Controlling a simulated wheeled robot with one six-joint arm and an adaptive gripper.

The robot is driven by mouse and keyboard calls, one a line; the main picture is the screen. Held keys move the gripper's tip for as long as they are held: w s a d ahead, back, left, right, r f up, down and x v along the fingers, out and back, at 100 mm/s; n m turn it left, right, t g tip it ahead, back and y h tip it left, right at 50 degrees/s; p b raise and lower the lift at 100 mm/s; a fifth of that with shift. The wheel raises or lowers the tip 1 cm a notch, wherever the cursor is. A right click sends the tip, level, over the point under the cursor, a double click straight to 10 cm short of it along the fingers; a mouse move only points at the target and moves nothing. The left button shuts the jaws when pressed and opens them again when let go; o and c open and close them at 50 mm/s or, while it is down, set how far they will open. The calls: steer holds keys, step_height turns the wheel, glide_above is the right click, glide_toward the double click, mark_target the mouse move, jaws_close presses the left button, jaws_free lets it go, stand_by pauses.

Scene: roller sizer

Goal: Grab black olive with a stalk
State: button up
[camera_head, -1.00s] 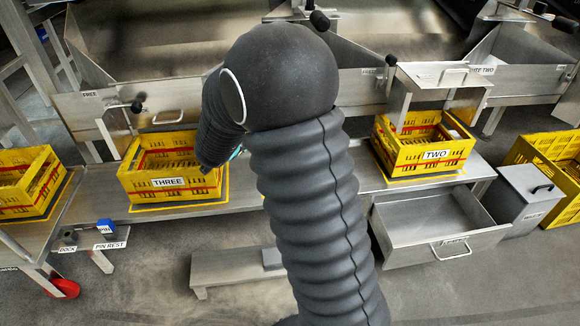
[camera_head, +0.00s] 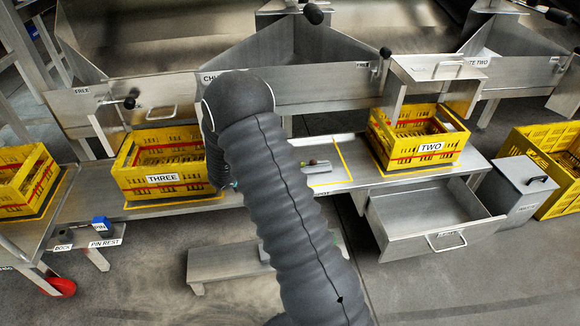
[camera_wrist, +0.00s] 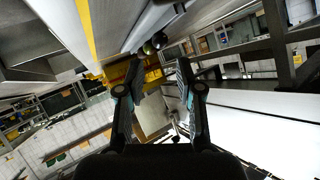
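Two small round fruits sit close together on the pale bench section between crates THREE and TWO in the head view. One is dark (camera_head: 313,162); the other looks reddish (camera_head: 303,164). In the wrist view, a dark fruit (camera_wrist: 148,47) and a greenish-dark fruit (camera_wrist: 159,40) show beyond the fingertips, near the top. I cannot make out a stalk on either. My gripper (camera_wrist: 160,68) is open, with its two fingers apart and nothing between them. In the head view my gripper is mostly hidden behind my arm, near the right side of crate THREE.
Yellow crate THREE (camera_head: 130,185) stands left of my arm and yellow crate TWO (camera_head: 397,160) right of the fruits. An open metal drawer (camera_head: 425,240) juts out below crate TWO. A metal chute (camera_head: 290,80) rises behind the bench. A low step (camera_head: 220,262) stands in front.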

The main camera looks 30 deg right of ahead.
steer(key=shift+x, duration=3.3)
steer(key=shift+a+f, duration=0.1)
steer(key=shift+a, duration=0.05)
steer(key=c, duration=0.5)
